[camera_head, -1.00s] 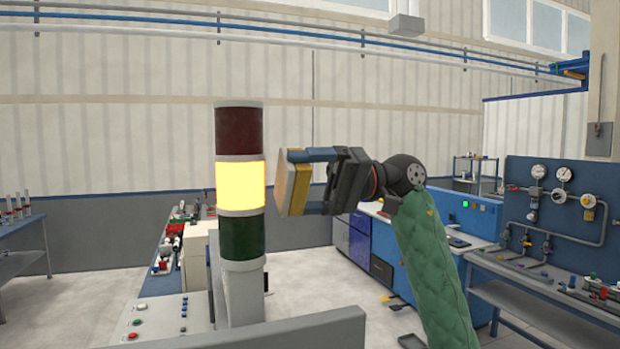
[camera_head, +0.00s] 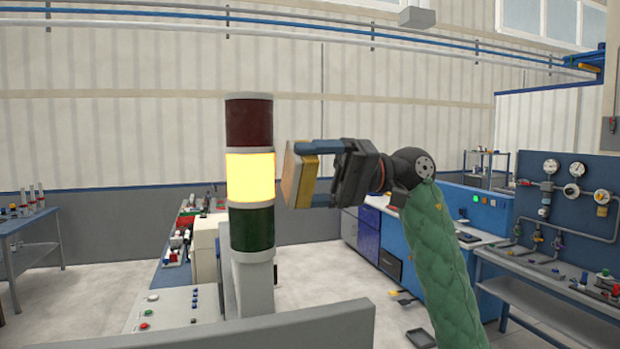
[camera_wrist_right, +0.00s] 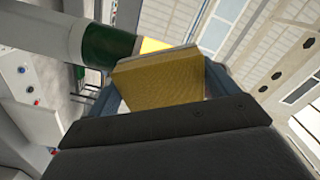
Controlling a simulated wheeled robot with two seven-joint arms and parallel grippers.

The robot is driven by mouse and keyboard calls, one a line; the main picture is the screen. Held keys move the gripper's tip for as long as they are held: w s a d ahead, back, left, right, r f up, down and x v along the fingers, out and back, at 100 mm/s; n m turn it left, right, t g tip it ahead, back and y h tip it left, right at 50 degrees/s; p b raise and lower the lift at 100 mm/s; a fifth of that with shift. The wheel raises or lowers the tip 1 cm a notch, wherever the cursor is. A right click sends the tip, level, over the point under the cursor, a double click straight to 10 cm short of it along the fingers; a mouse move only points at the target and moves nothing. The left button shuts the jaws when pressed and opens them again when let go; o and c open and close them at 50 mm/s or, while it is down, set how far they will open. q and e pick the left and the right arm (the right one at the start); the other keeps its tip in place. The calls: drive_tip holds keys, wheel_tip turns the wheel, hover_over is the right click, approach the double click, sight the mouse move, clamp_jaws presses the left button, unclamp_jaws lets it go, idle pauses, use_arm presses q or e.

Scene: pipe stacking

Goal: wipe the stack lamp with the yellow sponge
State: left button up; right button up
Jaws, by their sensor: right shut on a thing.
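The stack lamp (camera_head: 250,178) stands upright on a grey post, with a dark red section on top, a lit yellow section in the middle and a dark green one below. Its green section (camera_wrist_right: 108,45) shows in the right wrist view. My right gripper (camera_head: 317,174) is shut on the yellow sponge (camera_head: 301,178), just right of the lit section. A narrow gap shows between sponge and lamp in the head view. In the right wrist view the sponge (camera_wrist_right: 160,82) sits between the blue fingers and overlaps the lit section. My left gripper is not in view.
A control panel with buttons (camera_head: 172,310) and a grey ledge (camera_head: 300,325) lie below the lamp. A blue gauge board (camera_head: 575,205) and workbench stand at the right. The air right of the lamp, around the gripper, is otherwise clear.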

drive_tip(key=shift+b+x, duration=0.6)
drive_tip(key=shift+x, duration=0.25)
